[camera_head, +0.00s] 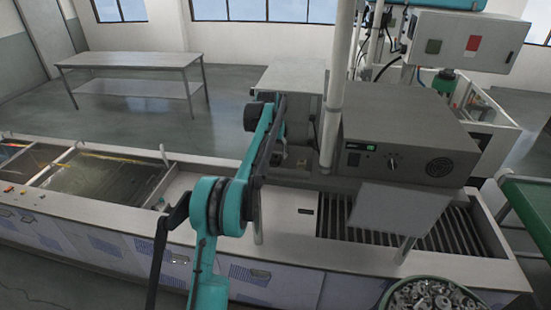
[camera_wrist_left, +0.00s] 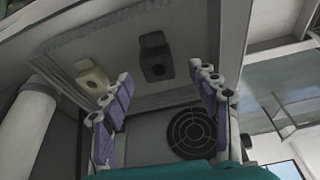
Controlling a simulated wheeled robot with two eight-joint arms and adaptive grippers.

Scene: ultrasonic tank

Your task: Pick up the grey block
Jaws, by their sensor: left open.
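A dark grey block (camera_wrist_left: 155,57) with a round hole shows in the left wrist view. It rests on a mottled grey surface just beyond my open left gripper (camera_wrist_left: 160,76). Its two purple-padded fingers are spread apart, with the block lying ahead of the gap between them. A beige block (camera_wrist_left: 91,76) sits to the left of the grey one, close to the left finger. My right gripper is not in view.
A grey control box (camera_head: 405,130) and a white pipe (camera_head: 337,90) stand right of my arm. A round fan grille (camera_wrist_left: 190,135) and a white pipe (camera_wrist_left: 30,125) show in the wrist view. A bowl of metal parts (camera_head: 430,295) is at lower right. Open tanks (camera_head: 95,180) lie left.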

